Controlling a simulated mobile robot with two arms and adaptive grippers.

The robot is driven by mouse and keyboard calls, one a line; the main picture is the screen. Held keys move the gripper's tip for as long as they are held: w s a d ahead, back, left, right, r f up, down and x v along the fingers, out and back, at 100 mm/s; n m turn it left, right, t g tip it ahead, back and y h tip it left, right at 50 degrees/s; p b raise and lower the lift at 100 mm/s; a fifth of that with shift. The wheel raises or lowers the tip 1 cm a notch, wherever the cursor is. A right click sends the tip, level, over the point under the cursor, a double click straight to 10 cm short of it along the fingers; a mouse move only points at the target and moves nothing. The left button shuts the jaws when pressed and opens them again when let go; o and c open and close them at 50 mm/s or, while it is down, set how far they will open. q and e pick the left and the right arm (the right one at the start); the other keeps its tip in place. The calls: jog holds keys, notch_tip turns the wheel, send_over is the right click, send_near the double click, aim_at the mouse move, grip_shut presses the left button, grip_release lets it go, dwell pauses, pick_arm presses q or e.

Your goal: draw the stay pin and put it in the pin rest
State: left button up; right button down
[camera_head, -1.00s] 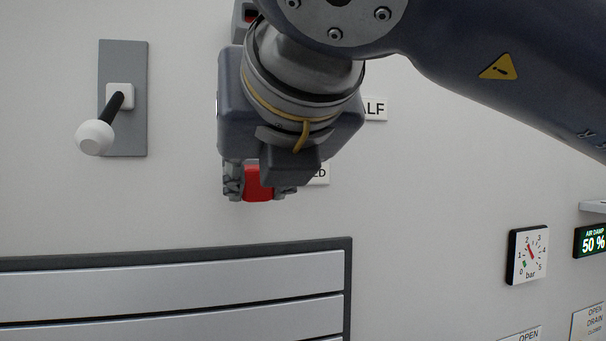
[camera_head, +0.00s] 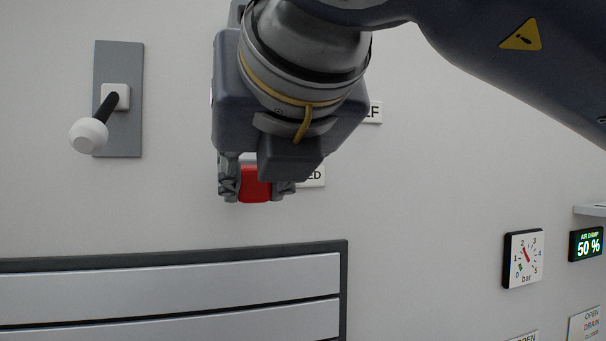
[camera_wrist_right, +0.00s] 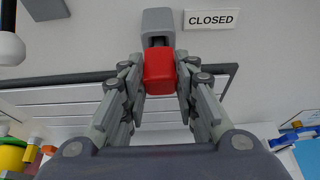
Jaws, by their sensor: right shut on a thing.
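My right gripper (camera_head: 257,184) is shut on a red block (camera_head: 255,185), with a finger on either side of it. The wrist view shows the red block (camera_wrist_right: 159,71) between the fingers, in front of a grey bracket (camera_wrist_right: 157,24) on the wall. Whether the block is the stay pin's head, I cannot tell. Its far end is hidden, so I cannot tell if it is still seated in the bracket. A CLOSED sign (camera_wrist_right: 211,19) is beside the bracket. I cannot identify the pin rest for certain. My left gripper is not in view.
A black lever with a white knob (camera_head: 88,135) sticks out from a grey plate at the left. A slatted panel (camera_head: 170,277) lies below. A bar gauge (camera_head: 523,259), a 50 % display (camera_head: 586,244) and a small ledge (camera_head: 592,210) are at the right.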

jog(key=s+d+b, duration=0.2)
jog(key=s+b, duration=0.1)
jog(key=s, duration=0.3)
jog(key=shift+d, duration=0.2)
